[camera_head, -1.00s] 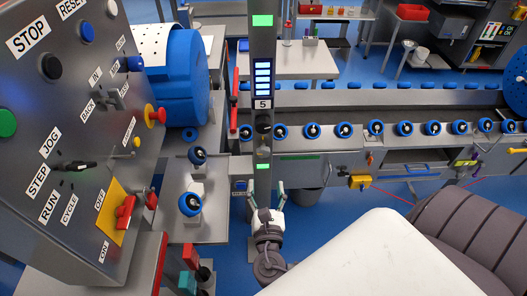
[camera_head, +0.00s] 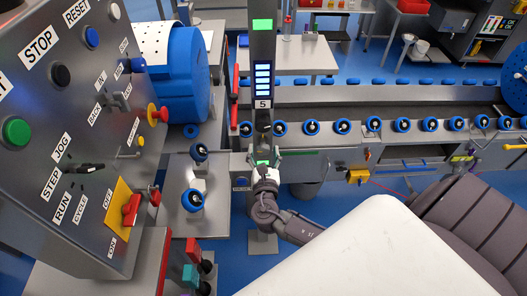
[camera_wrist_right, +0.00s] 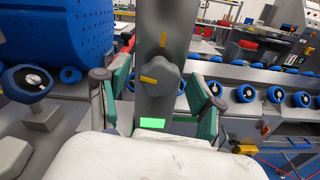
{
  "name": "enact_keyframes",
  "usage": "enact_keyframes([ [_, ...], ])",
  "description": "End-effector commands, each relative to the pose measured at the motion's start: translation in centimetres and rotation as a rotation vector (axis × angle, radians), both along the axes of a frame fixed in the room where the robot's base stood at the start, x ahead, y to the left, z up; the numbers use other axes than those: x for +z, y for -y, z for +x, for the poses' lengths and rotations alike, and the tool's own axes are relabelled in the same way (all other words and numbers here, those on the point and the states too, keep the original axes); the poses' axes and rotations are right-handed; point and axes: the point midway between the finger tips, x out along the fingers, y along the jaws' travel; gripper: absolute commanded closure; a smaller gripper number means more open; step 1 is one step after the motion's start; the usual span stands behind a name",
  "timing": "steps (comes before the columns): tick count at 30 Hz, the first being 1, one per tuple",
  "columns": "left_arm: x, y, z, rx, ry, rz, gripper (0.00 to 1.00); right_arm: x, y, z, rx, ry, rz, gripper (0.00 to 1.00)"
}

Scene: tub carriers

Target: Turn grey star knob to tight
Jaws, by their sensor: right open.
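The grey star knob (camera_wrist_right: 166,80) sits on the front of the grey post (camera_wrist_right: 156,15) in the right wrist view. A yellow mark on the knob points left, and a separate upright yellow mark is on the post above it. In the head view the knob (camera_head: 264,127) looks small and dark, below the post's number 5 label. My right gripper (camera_head: 264,156) is open just below the knob in the head view. In the right wrist view its green-padded fingers (camera_wrist_right: 156,100) stand on either side of the knob, apart from it. My left gripper is not in view.
A control panel (camera_head: 75,130) with buttons and switches stands on the left, near a blue drum (camera_head: 180,75). A conveyor (camera_head: 400,97) with several blue-ringed carriers runs behind the post. A green light (camera_wrist_right: 152,123) shows on the post below the knob.

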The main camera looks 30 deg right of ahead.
Motion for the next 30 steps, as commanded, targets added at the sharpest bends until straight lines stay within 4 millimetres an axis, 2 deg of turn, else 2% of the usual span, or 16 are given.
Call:
enact_keyframes([
  [1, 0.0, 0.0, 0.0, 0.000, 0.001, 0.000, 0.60, 0.0, 0.0, 0.0, 0.000, 0.000, 0.000, 0.38],
  [11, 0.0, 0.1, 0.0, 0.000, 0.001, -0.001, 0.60, 0.0, 0.0, 0.0, 0.000, 0.000, 0.000, 0.93],
  [20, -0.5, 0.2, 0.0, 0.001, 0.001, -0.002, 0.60, -0.1, 0.0, 0.0, -0.001, 0.021, 0.032, 0.93],
  [30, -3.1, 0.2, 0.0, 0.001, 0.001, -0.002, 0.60, -0.4, 0.0, -0.1, -0.002, 0.136, 0.218, 0.93],
])
